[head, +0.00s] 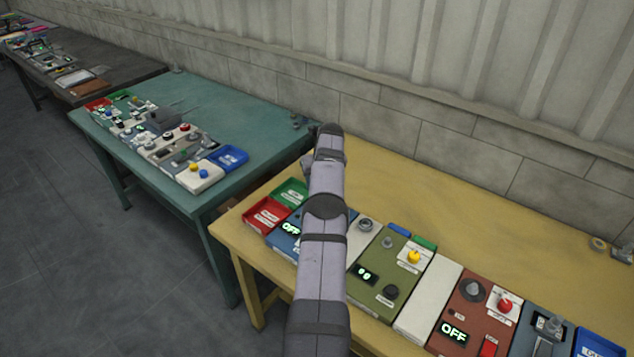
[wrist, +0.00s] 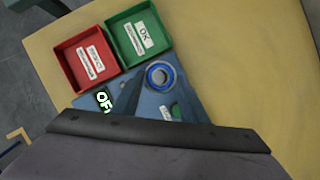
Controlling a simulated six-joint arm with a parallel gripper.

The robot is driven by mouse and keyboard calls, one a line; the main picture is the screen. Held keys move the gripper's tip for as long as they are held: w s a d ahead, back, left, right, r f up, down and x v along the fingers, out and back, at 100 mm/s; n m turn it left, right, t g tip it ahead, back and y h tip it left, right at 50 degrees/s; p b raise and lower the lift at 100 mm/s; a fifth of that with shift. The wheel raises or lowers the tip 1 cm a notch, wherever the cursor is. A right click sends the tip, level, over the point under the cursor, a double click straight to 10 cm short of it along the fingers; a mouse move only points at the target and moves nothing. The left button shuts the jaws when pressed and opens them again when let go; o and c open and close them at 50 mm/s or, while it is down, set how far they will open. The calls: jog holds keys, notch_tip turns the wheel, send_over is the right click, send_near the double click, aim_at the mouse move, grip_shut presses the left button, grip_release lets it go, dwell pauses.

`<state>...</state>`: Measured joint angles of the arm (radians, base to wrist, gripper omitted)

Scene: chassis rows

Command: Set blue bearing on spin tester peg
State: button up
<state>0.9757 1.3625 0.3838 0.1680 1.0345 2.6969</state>
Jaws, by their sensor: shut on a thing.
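The blue bearing (wrist: 160,75), a ring with a blue seal and a bright metal rim, shows in the wrist view at the tips of my gripper (wrist: 156,83). The dark fingers are shut on it. It appears over the blue unit (wrist: 117,90) with a lit OFF display, which looks like the spin tester. That unit also shows in the head view (head: 276,240), partly behind my arm. The peg is not visible, and I cannot tell whether the bearing touches it or hangs above it. My arm hides the gripper and bearing in the head view.
A red tray (wrist: 87,59) and a green tray labelled OK (wrist: 138,34) stand beside the blue unit. A green-topped unit (head: 372,262) and a brown unit (head: 462,305) stand farther right on the yellow table. The table's back strip is mostly clear.

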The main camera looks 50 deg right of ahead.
jog(key=shift+f, duration=0.15)
jog(key=shift+f+b, duration=2.9)
jog(key=shift+f, duration=0.9)
jog(key=o, duration=1.2)
jog(key=shift+r, duration=0.1)
jog(key=b+v, duration=0.2)
jog(key=v, duration=0.5)
jog(key=shift+r, duration=0.2)
